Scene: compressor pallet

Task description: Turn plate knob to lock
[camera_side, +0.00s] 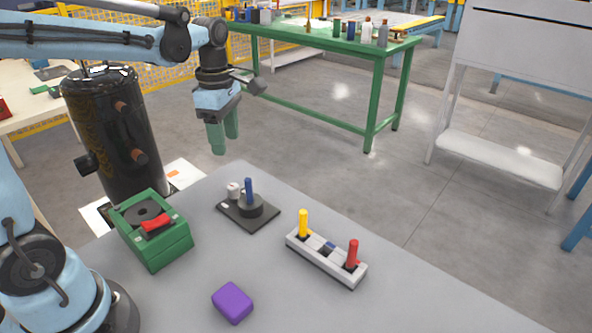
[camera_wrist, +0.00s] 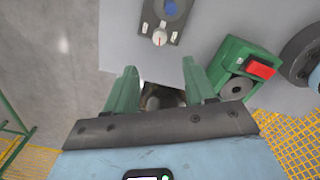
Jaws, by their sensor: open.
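The dark plate (camera_side: 233,212) lies on the grey table. It bears a small pale knob (camera_side: 233,190) and a blue peg (camera_side: 249,190) standing in a round black base. In the wrist view the plate (camera_wrist: 148,12) is at the top, with the white knob (camera_wrist: 159,38) at its near end, marked by a short red line. My gripper (camera_side: 225,142) is up in the air behind the plate, apart from the knob. In the wrist view its green fingers (camera_wrist: 160,66) are spread with nothing between them, and the knob lies beyond the fingertips.
A green box (camera_side: 165,250) with a red switch stands left of the plate. A grey rack (camera_side: 318,262) with yellow and red pegs is to the right. A purple block (camera_side: 232,302) lies in front. A black tank (camera_side: 112,130) stands behind the green box.

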